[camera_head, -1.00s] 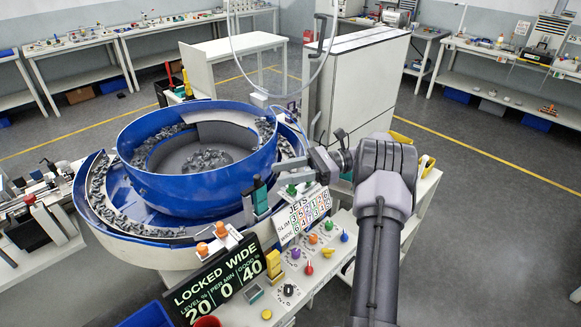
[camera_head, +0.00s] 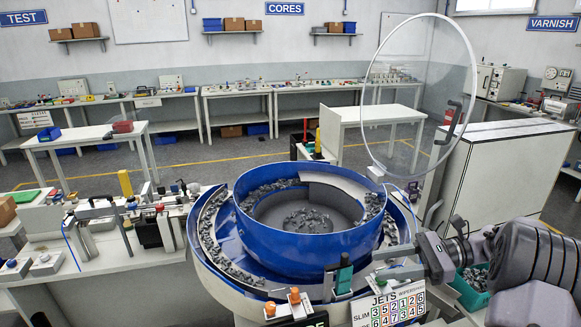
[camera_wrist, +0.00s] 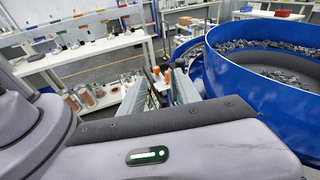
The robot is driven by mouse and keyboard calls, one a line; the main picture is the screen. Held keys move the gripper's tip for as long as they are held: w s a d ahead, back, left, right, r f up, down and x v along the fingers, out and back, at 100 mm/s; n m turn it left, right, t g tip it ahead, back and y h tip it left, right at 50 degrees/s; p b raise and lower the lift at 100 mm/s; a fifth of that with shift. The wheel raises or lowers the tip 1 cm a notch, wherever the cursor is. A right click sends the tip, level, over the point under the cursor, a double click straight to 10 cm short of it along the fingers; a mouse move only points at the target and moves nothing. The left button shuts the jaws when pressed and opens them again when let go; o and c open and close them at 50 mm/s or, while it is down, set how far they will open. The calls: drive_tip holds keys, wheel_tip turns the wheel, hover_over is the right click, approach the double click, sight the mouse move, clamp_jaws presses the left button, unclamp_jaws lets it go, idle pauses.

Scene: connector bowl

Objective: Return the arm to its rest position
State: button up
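My gripper (camera_head: 378,262) is at the right rim of the blue bowl feeder, at the end of my bent grey arm. Its two light fingers point left and look apart, with nothing seen between them. In the wrist view, the gripper (camera_wrist: 160,97) shows its grey fingers beyond the wrist housing, with a gap between them. The blue bowl (camera_head: 300,243) holds many small grey connectors in its middle and along its track. In the wrist view the bowl (camera_wrist: 228,82) fills the right side.
A jets panel (camera_head: 400,303) with coloured numbers stands just below my gripper. A clear round guard (camera_head: 425,95) hangs behind the bowl. A white cabinet (camera_head: 500,175) stands at the right. A green bin of parts (camera_head: 470,285) is beside my arm. Open floor lies behind.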

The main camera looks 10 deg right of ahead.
drive_tip(key=s+a+r+n+g+h+b, duration=0.1)
drive_tip(key=s+a+n+g+h, duration=0.15)
drive_tip(key=a, duration=0.45)
drive_tip(key=s+a+r+n+g+h+b, duration=0.1)
drive_tip(key=s+a+n+h+b, duration=0.2)
drive_tip(key=a, duration=0.4)
drive_tip(key=s+a+f+n+t+h+b, duration=0.1)
drive_tip(key=s+a+f+n+t+h, duration=0.1)
drive_tip(key=s, duration=0.3)
drive_tip(key=s+a+f+n+t+h+b, duration=0.1)
drive_tip(key=s+a+n+t+h, duration=0.1)
drive_tip(key=s, duration=0.4)
drive_tip(key=s+a+f+n+t+h+b, duration=0.1)
drive_tip(key=s+a+f+n+t+h, duration=0.1)
drive_tip(key=s+n+h, duration=0.2)
drive_tip(key=shift+s+f+n+b, duration=0.3)
drive_tip(key=shift+s+n, duration=0.35)
drive_tip(key=shift+s, duration=0.05)
drive_tip(key=shift+a, duration=0.15)
